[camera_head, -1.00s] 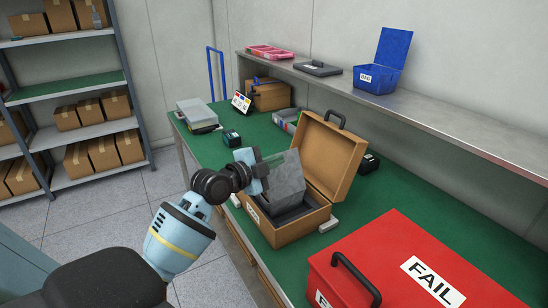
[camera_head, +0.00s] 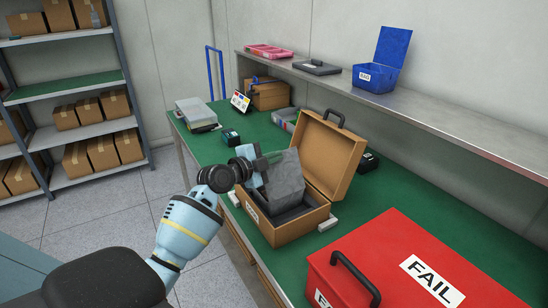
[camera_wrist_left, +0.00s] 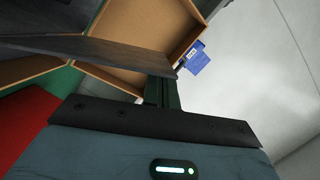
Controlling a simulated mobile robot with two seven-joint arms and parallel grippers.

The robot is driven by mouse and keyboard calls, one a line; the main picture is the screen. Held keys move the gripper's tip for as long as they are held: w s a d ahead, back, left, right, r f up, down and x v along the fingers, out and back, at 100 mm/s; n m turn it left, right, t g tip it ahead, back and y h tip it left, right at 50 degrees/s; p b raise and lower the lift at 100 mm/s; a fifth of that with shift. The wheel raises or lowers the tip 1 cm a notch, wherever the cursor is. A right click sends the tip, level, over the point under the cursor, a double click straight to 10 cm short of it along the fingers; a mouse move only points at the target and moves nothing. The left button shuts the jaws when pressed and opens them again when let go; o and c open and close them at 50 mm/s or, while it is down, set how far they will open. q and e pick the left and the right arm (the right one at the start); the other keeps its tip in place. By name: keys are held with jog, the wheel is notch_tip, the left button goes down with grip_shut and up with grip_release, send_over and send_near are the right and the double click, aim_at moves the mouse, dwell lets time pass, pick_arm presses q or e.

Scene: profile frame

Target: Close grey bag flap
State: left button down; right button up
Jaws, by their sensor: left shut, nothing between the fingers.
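The grey bag flap (camera_head: 284,180) stands raised and tilted inside an open brown case (camera_head: 302,228) on the green bench. Dark grey bag material (camera_head: 290,212) lies below it in the case. My left gripper (camera_head: 262,168) is shut and empty at the left side of the flap; I cannot tell whether it touches. In the left wrist view, the shut fingers (camera_wrist_left: 160,92) point past a dark grey panel (camera_wrist_left: 110,52), likely the flap, with the brown case lid (camera_wrist_left: 122,78) behind. My right gripper is not in view.
The case lid (camera_head: 335,160) stands open behind the flap. A red FAIL box (camera_head: 400,250) stands close at the right front. A shelf (camera_head: 420,120) with a blue bin (camera_head: 378,78) runs along the wall. Bare green bench (camera_head: 440,195) lies behind the red box.

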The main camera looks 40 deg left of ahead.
pick_arm(q)
jog(key=shift+a+f, duration=0.1)
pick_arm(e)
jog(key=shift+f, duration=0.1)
